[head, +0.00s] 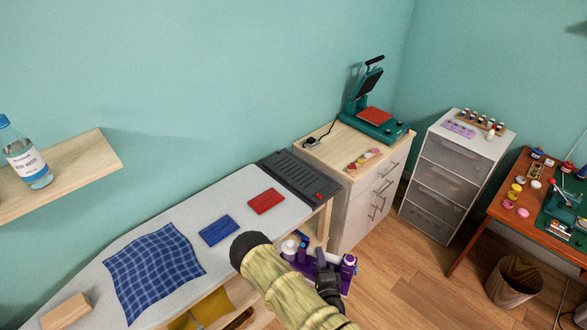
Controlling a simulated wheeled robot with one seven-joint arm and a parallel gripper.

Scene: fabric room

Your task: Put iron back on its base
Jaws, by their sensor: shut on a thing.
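My gripper (320,264), with purple and black parts, is low in the middle of the head view, off the right side of the ironing table. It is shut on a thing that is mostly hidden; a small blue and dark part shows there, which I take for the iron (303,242). Its shape and tilt cannot be made out. The dark grey slatted base (296,172) lies at the far right end of the table. It is bare, with a small red spot near its right edge. My gripper is apart from the base, nearer to me.
On the ironing table (182,213) lie a red folded cloth (266,201), a blue one (218,230), a blue checked cloth (154,271) and a wooden block (66,311). A wooden cabinet (352,213) with a heat press (372,112) stands behind the table's right end. Open floor is at right.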

